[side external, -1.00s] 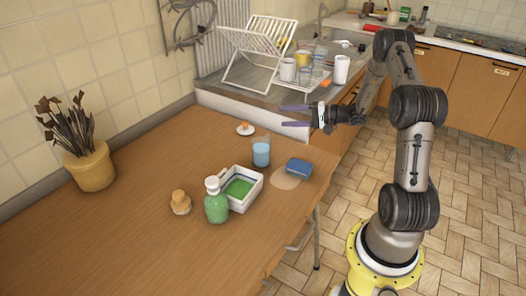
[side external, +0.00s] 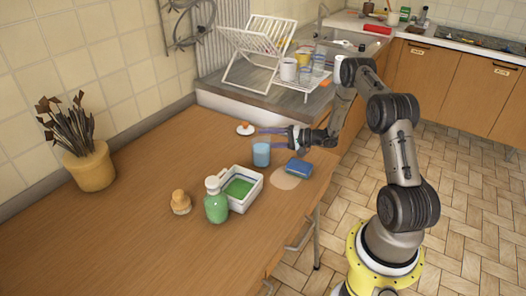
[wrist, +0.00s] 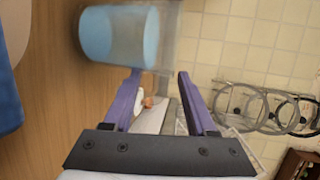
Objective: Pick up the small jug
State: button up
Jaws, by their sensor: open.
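A small clear vessel with blue contents (side external: 261,155) stands upright on the wooden table; no handle can be made out, and it is the likeliest small jug. In the wrist view the vessel (wrist: 112,35) shows large at the top, left of the line between the fingers. My gripper (side external: 262,138) is open and empty, its purple fingers pointing left just behind and above the vessel. It does not visibly hold anything. The fingers also show in the wrist view (wrist: 160,76).
A blue sponge (side external: 299,167) lies right of the vessel. A white tray (side external: 252,194) with green inside, a green bottle (side external: 216,206) and a tan wooden object (side external: 181,203) stand in front. A small white dish (side external: 245,130) with an orange item sits behind.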

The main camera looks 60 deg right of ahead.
jog(key=shift+w, duration=0.15)
grip_shut()
dwell(1.4)
